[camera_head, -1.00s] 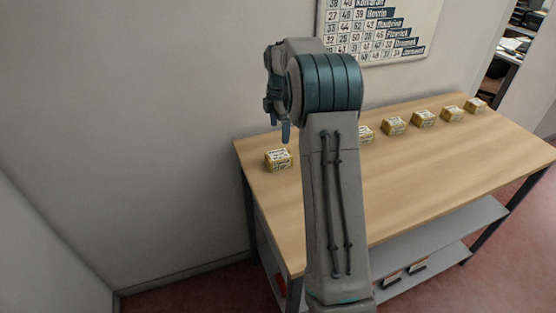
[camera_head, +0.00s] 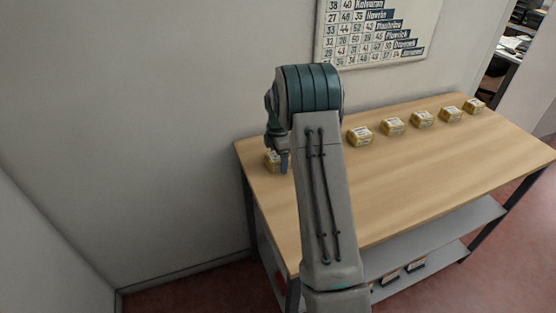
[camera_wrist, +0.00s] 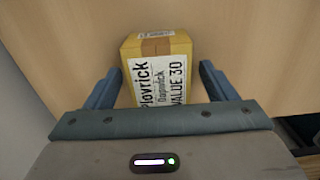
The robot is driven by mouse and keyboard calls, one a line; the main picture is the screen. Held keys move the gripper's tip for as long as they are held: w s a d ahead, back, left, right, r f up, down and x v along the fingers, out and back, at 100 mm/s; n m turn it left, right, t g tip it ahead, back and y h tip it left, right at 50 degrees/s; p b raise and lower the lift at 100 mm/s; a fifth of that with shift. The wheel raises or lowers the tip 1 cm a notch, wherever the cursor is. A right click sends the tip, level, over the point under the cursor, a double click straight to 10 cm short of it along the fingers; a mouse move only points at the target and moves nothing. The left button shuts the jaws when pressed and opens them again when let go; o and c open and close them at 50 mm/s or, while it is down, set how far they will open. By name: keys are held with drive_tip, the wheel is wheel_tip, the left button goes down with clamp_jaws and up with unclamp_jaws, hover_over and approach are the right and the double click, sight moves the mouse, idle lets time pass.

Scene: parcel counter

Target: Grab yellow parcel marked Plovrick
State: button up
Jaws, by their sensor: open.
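The yellow parcel marked Plovrick (camera_wrist: 157,66) stands on the wooden table between the two fingers of my gripper (camera_wrist: 160,82) in the wrist view. Its white label reads "Plovrick", "VALUE 30" and a smaller line between. My gripper is open, with a finger on each side of the parcel and a gap visible at the right. In the head view my gripper (camera_head: 279,160) is at the table's left end, partly covering the parcel (camera_head: 269,162).
Several similar yellow parcels stand in a row to the right, the nearest one here (camera_head: 360,136). The wooden table (camera_head: 420,180) has clear room in front of them. A wall chart (camera_head: 380,30) with names and numbers hangs behind. A wall is close on the left.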

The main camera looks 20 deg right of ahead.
drive_tip(key=c, duration=1.1)
drive_tip(key=shift+r, duration=0.1)
drive_tip(key=shift+c, duration=0.2)
